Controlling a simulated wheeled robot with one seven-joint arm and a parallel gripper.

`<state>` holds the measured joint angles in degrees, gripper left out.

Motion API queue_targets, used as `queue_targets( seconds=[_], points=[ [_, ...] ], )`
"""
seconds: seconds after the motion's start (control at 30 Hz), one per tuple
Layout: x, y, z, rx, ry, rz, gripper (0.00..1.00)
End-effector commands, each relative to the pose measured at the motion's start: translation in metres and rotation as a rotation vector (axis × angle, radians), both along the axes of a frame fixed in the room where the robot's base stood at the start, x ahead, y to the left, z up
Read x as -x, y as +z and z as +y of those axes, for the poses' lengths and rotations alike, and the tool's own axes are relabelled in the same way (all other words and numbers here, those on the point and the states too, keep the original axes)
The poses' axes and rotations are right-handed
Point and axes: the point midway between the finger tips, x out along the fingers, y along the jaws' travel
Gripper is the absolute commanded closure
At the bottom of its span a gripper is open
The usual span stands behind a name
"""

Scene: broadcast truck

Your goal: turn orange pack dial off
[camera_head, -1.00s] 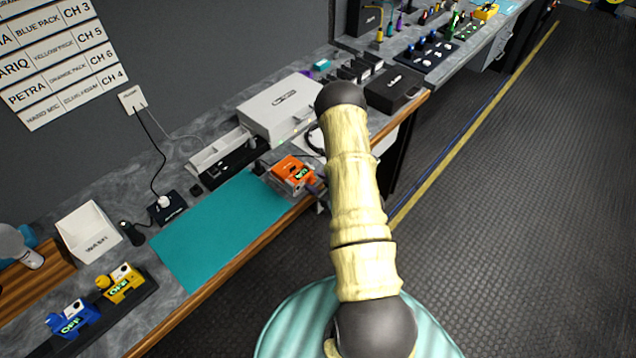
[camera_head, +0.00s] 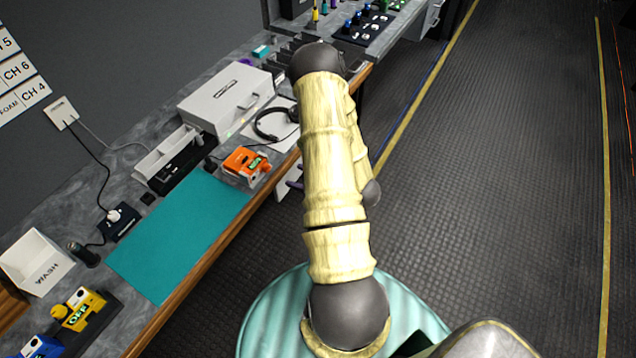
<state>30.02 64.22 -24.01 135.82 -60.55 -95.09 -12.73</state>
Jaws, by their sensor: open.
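The orange pack (camera_head: 240,160) sits on the grey counter at the far right end of the teal mat. Its small lit green display faces up, too small to read surely. An orange knob-like part shows at its right end, towards the counter's front edge. My gripper (camera_head: 295,177) is partly hidden behind my arm.
The teal mat (camera_head: 180,232) is bare. A yellow pack (camera_head: 86,303) and a blue pack (camera_head: 40,347) stand at lower left. A white case (camera_head: 224,97), headphones (camera_head: 268,126) and an open tray (camera_head: 165,152) lie behind the orange pack. The floor at right is clear.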

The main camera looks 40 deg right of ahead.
Motion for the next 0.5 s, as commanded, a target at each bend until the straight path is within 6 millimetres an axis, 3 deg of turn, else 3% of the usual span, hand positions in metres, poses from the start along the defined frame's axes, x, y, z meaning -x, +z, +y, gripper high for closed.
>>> queue_targets(
  seconds=[0.23,0.5],
  points=[
    [0.042,0.017,-0.014,0.001,-0.005,-0.001,0.54],
    [0.058,0.025,-0.017,0.0,0.0,-0.001,0.54]
  ],
)
